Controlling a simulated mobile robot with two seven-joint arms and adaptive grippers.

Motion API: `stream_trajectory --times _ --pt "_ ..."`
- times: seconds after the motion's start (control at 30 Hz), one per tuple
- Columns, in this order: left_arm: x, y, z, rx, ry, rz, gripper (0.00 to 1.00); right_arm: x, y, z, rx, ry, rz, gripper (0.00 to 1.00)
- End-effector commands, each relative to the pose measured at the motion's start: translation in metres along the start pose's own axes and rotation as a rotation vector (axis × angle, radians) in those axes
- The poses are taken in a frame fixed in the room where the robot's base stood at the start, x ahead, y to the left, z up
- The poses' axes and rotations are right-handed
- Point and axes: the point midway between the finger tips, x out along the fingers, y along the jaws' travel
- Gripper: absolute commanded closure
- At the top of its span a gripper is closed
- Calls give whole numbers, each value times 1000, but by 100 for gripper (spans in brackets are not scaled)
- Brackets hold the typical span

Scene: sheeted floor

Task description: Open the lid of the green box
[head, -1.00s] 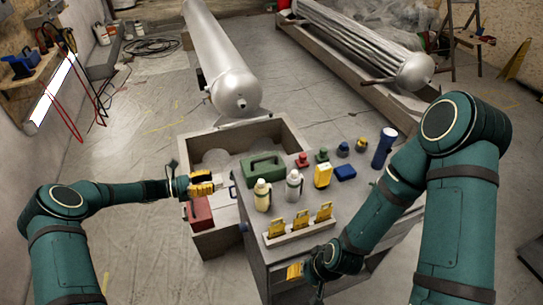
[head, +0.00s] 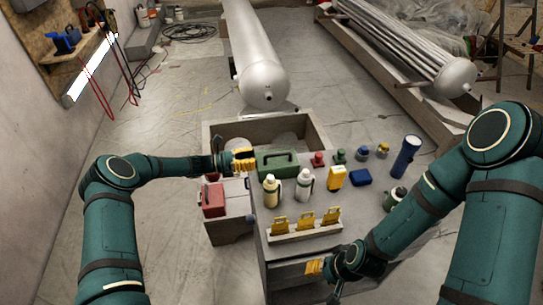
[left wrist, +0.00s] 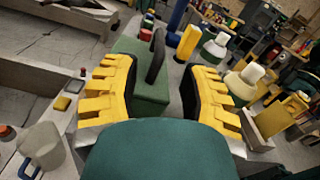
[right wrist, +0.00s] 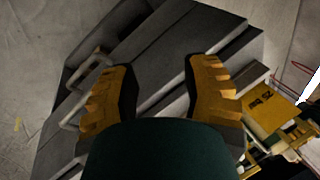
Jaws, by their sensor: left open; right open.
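The green box (head: 279,166) with a dark handle on its lid sits at the far left of the grey cabinet top, its lid shut. In the left wrist view the green box (left wrist: 140,78) shows between and beyond the fingers. My left gripper (head: 245,159) is open at the left end of the box; whether it touches is not clear. It also shows in the left wrist view (left wrist: 160,88). My right gripper (head: 314,267) is open and empty in front of the cabinet's drawer side; the right wrist view (right wrist: 162,85) shows drawer fronts and a handle (right wrist: 88,68) beyond it.
On the cabinet top (head: 352,212) stand two bottles (head: 270,190), a yellow item (head: 336,177), a blue box (head: 360,178), a flashlight (head: 406,156) and a rack of yellow cards (head: 304,229). A red box (head: 212,199) lies left of the cabinet, and an open crate (head: 215,137) stands behind.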

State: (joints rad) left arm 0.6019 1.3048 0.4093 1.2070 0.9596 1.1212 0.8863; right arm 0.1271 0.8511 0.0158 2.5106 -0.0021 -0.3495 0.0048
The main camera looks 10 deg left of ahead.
Motion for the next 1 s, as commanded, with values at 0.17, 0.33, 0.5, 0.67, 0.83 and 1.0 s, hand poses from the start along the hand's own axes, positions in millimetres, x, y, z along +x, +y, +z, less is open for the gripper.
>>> stream_trajectory --times 0.17,0.33,0.5,0.67,0.83,1.0 --pt "35 -1 -1 1 1 -3 57 3 1 0 0 1 0 53" --pt "57 0 0 1 0 -2 57 4 2 -1 0 2 0 53" --pt "67 0 -1 0 1 0 57 5 2 -1 0 3 0 53" --pt "69 0 0 1 1 0 57 5 2 -1 0 3 0 53" --pt "69 0 0 1 1 0 61 5 2 -1 0 3 0 53" --pt "68 0 0 1 1 0 100 5 2 -1 0 3 0 53"
